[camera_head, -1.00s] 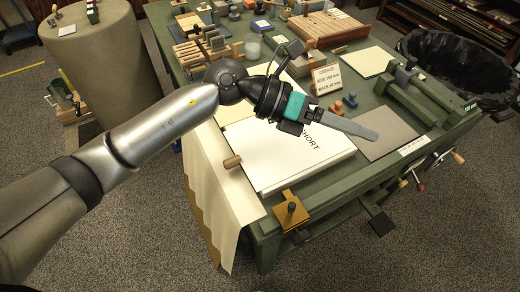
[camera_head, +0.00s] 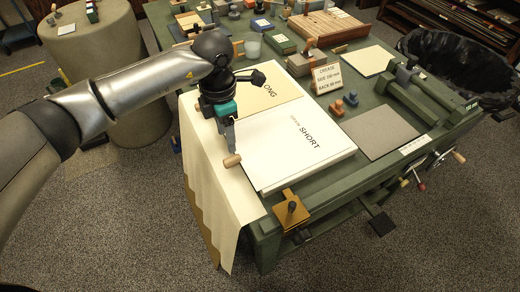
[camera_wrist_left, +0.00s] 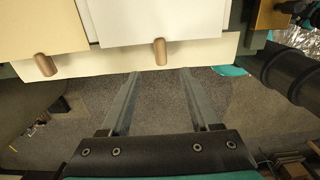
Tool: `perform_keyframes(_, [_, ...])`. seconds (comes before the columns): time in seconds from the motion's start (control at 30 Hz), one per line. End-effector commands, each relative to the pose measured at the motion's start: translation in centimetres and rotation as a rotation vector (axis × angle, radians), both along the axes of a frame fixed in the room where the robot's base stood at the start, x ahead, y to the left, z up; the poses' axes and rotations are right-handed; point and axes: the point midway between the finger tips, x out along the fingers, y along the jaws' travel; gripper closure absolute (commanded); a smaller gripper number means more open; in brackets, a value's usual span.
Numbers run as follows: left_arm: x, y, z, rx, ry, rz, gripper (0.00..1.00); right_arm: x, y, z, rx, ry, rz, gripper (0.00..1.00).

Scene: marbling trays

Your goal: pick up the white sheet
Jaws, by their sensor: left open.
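A white sheet (camera_head: 300,145) marked SHORT lies flat at the near left of the green table, and its edge shows at the top of the left wrist view (camera_wrist_left: 165,20). A tan sheet (camera_head: 262,95) marked LONG lies behind it, partly hidden by my arm. My left gripper (camera_head: 231,148) is open and empty, pointing down beside the white sheet's left edge. In the left wrist view its fingers (camera_wrist_left: 160,78) are spread, with a wooden peg (camera_wrist_left: 160,52) beyond the gap. My right gripper is not in view.
A cream strip (camera_head: 212,185) hangs over the table's left edge. A brown clamp (camera_head: 291,211) sits at the near corner. A grey board (camera_head: 380,132) lies to the right. A small sign (camera_head: 327,78) and small blocks (camera_head: 350,98) stand behind the white sheet.

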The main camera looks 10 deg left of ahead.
Motion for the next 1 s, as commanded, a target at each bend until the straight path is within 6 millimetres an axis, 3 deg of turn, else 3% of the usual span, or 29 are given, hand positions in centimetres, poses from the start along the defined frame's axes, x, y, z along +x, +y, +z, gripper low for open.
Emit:
perform_keyframes(0.13, [-0.1,0.0,-2.7,0.0,0.002,0.0,0.38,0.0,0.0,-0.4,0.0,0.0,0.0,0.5])
perform_keyframes(0.47, [-0.3,0.2,-4.8,-0.002,0.002,0.0,0.38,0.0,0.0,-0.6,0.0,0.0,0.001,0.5])
perform_keyframes(0.73, [-0.6,0.5,-8.7,-0.003,0.003,0.001,0.38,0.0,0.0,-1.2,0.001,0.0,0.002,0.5])
perform_keyframes(1.0, [-0.6,0.6,-9.0,-0.003,-0.001,-0.001,0.39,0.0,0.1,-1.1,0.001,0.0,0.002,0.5])
